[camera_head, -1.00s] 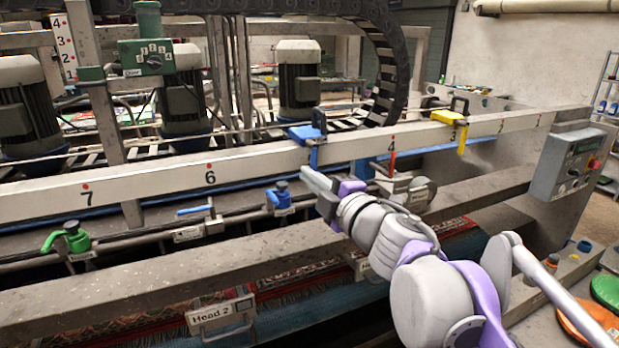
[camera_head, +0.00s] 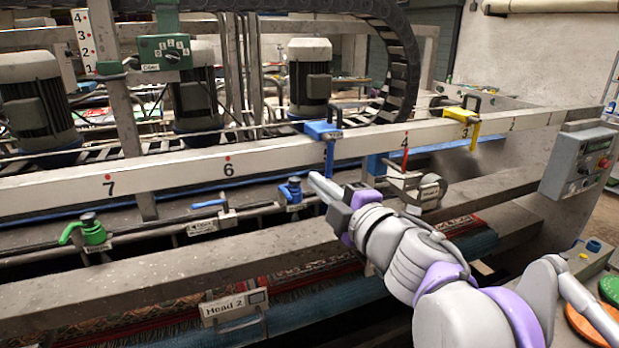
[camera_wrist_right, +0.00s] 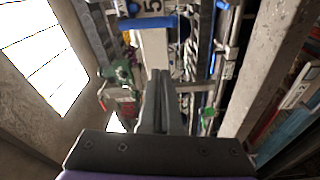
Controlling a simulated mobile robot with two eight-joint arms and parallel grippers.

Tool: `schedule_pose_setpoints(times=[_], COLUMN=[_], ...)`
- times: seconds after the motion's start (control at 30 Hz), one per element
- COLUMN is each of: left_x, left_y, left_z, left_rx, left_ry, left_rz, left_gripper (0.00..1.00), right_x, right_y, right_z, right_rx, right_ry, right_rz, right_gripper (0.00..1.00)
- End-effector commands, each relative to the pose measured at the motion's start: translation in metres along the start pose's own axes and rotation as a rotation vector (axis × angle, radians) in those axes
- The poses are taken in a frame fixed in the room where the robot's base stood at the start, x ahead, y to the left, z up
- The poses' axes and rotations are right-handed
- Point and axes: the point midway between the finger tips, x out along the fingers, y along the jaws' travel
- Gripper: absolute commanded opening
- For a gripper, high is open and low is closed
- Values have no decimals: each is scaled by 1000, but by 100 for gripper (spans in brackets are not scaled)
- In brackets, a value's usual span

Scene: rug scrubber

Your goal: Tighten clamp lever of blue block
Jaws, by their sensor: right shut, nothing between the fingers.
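The blue block (camera_head: 322,130) sits on the long numbered rail (camera_head: 262,160), between the marks 6 and 4. Its blue clamp lever (camera_head: 329,160) hangs down the rail's front face. My right gripper (camera_head: 315,181) is shut and empty, its tips just below and left of the lever's lower end; I cannot tell if they touch it. In the right wrist view the shut fingers (camera_wrist_right: 160,75) point along the pale rail, and a blue part (camera_wrist_right: 152,22), seemingly the block, lies beyond them. My left gripper is not in view.
A yellow block (camera_head: 456,115) sits farther right on the rail. Below the rail are a blue valve (camera_head: 291,190), a blue-handled lever (camera_head: 211,204) and a green valve (camera_head: 86,231) along a pipe. A lower beam (camera_head: 180,248) runs in front. A control box (camera_head: 580,162) stands right.

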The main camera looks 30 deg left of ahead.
Motion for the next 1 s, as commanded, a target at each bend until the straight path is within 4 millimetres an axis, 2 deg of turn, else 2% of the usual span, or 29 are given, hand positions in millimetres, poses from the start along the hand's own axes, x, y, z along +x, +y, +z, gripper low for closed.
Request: schedule_pose_setpoints(times=[0.03,0.1,0.3,0.87,0.97,1.0], left_x=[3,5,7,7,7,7], left_y=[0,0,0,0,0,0], left_z=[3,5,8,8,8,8], left_rx=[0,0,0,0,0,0], left_ry=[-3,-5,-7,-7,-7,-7], left_rz=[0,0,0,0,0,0], left_gripper=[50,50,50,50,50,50], right_x=[-12,-24,-43,-46,-53,-59], right_y=[-2,-1,1,2,0,-2], right_z=[1,1,0,1,16,28], right_rx=[1,1,0,2,32,60], right_ry=[-3,-2,-1,-4,-56,-101], right_rz=[-1,0,0,1,13,24], right_gripper=[0,0,0,0,0,0])
